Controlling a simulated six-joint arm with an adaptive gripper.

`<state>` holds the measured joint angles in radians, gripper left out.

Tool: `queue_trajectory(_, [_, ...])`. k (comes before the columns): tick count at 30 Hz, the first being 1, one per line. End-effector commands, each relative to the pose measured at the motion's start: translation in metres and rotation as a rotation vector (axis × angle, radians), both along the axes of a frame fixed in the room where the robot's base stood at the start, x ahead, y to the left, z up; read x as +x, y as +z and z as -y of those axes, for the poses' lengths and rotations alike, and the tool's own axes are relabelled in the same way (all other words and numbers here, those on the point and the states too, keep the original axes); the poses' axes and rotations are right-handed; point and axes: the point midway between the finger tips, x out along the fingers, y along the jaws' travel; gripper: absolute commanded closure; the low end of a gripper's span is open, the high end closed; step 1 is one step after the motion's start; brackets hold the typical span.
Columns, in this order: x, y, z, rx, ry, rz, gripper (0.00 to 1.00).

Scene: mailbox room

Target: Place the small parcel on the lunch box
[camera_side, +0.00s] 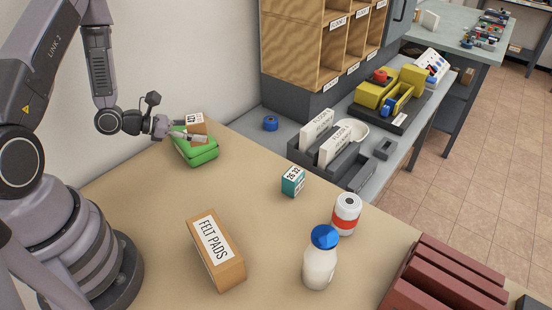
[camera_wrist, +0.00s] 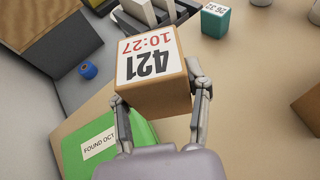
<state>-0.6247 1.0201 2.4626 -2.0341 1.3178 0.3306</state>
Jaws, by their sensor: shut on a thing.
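The small parcel (camera_side: 196,123) is a brown cardboard cube with a white label on top. In the wrist view the parcel (camera_wrist: 151,67) shows the numbers 421 and 10:27. My gripper (camera_side: 197,137) is shut on it, one finger on each side; the gripper also shows in the wrist view (camera_wrist: 160,105). The green lunch box (camera_side: 196,153) lies on the table under the parcel at the back left. In the wrist view the lunch box (camera_wrist: 99,148) has a label reading FOUND OCT. I cannot tell whether the parcel touches its lid.
A teal cube (camera_side: 292,181), a FELT PADS box (camera_side: 215,250), a white bottle with blue cap (camera_side: 320,262) and a red-and-white can (camera_side: 346,214) stand on the table. A blue roll (camera_side: 270,123) sits on the grey counter. The table's middle is mostly clear.

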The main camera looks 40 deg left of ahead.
Motion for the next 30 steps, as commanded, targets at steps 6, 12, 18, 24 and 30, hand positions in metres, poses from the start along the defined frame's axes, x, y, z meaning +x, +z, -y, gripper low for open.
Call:
queue_trajectory(6, [0.040,0.013,-0.073,0.000,0.405,0.003,0.92])
queue_trajectory(12, [0.048,0.017,-0.107,-0.001,0.573,-0.001,0.92])
queue_trajectory(18, [0.048,-0.015,-0.110,-0.003,0.595,-0.007,0.92])
queue_trajectory(24, [0.048,-0.038,-0.110,-0.002,0.592,-0.006,0.92])
queue_trajectory(30, [0.048,-0.060,-0.110,-0.001,0.592,-0.004,0.92])
